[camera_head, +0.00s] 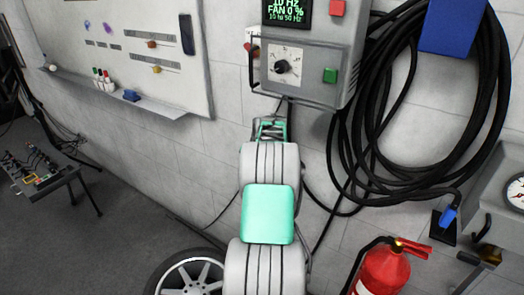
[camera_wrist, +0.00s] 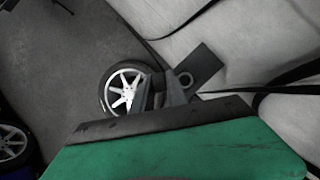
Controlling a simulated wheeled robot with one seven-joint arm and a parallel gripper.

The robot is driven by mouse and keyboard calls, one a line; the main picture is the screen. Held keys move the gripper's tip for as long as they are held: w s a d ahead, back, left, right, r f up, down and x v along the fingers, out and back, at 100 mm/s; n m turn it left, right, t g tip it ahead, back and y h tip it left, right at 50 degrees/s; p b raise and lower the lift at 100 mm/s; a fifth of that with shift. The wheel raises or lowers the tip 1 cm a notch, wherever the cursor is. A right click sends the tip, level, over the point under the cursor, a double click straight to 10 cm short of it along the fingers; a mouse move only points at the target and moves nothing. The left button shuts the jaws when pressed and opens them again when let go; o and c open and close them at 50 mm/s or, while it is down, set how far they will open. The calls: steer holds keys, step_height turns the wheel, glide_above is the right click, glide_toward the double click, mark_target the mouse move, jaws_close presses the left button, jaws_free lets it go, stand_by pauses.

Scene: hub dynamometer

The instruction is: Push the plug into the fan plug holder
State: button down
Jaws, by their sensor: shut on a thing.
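A blue plug (camera_head: 449,214) on the end of a black cable sits at a small black plate (camera_head: 438,234) low on the wall at the right of the head view; how far in it sits, I cannot tell. This black plate looks like the fan plug holder. My gripper (camera_head: 271,129) is below the grey control box, well left of the plug. In the wrist view my gripper (camera_wrist: 165,88) is shut on a dark piece, partly hidden by the fingers. A dark square plate (camera_wrist: 206,63) and a grey ring show beyond them; whether they belong to the held piece is unclear.
The grey control box (camera_head: 312,70) has a display reading FAN 0 %, a knob and red and green buttons. A coiled black cable (camera_head: 345,150) hangs on the wall. A red fire extinguisher (camera_head: 384,271) stands below the plug. A wheel (camera_head: 193,277) stands at lower left.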

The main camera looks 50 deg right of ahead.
steer(key=s+d+r+m+h, duration=0.1)
steer(key=s+d+r+m, duration=0.1)
steer(key=d+m, duration=0.15)
steer(key=shift+n+g, duration=0.35)
steer(key=shift+g, duration=0.05)
steer(key=shift+d+f+b, duration=0.2)
steer(key=shift+f+b, duration=0.65)
steer(key=shift+f, duration=0.65)
steer(key=shift+d+f+b, duration=0.15)
steer(key=shift+f+b, duration=0.65)
steer(key=shift+f, duration=0.65)
steer(key=shift+w, duration=0.1)
steer(key=shift+f+b, duration=0.4)
steer(key=shift+f, duration=0.2)
steer(key=shift+f, duration=0.15)
steer(key=shift+f+b, duration=0.35)
steer(key=shift+f, duration=0.15)
